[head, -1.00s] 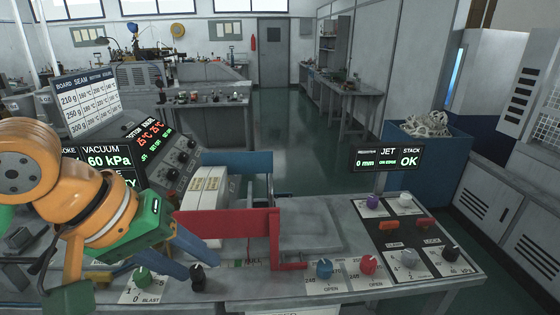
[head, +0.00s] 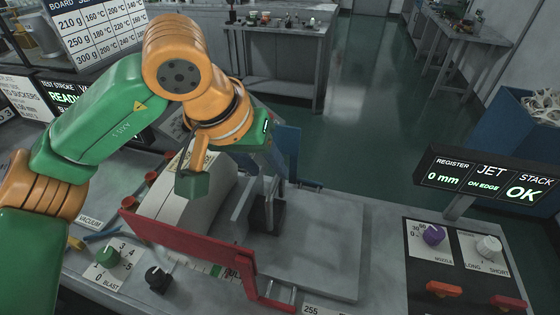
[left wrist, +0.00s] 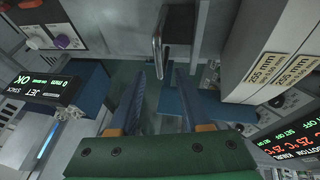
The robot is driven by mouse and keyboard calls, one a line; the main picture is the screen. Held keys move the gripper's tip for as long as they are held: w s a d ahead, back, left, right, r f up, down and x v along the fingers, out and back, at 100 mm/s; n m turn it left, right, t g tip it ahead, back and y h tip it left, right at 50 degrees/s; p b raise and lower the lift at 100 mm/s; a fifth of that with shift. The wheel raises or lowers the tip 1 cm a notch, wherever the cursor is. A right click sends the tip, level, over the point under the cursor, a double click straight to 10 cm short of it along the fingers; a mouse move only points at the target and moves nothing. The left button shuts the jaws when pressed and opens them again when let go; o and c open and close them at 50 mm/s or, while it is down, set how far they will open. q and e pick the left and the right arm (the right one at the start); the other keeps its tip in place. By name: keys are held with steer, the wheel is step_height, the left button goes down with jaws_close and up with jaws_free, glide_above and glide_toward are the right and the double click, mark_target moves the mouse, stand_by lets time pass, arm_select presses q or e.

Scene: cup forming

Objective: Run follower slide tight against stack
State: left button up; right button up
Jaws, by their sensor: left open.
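A white stack (head: 178,205) stands between a red guide (head: 190,250) and a blue guide (head: 287,150). It also shows in the left wrist view (left wrist: 265,40), with 255 mm labels. My left gripper (head: 257,225) points down just right of the stack, with its fingers open. In the left wrist view a metal bar (left wrist: 158,45) lies ahead of the gap between the fingertips (left wrist: 159,75). I cannot tell whether the fingers touch it. My right gripper is out of view.
A display (head: 485,180) at the right reads 0 mm, ON EDGE and STACK OK. Purple (head: 433,235) and white (head: 488,247) knobs stand below it. A green knob (head: 107,255) and a black knob (head: 157,278) stand at the front left. The grey plate (head: 330,240) right of the gripper is clear.

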mark_target(275, 179)
arm_select(q)
steer(key=x, duration=0.3)
steer(key=shift+a+f+p, duration=0.1)
steer(key=shift+p, duration=0.2)
steer(key=shift+w+d+f, duration=0.2)
steer(key=shift+w+d, duration=0.05)
steer(key=shift+d, duration=0.1)
steer(key=shift+s+a+r, duration=0.15)
steer(key=shift+s+a, duration=0.05)
jaws_close()
stand_by(0.5)
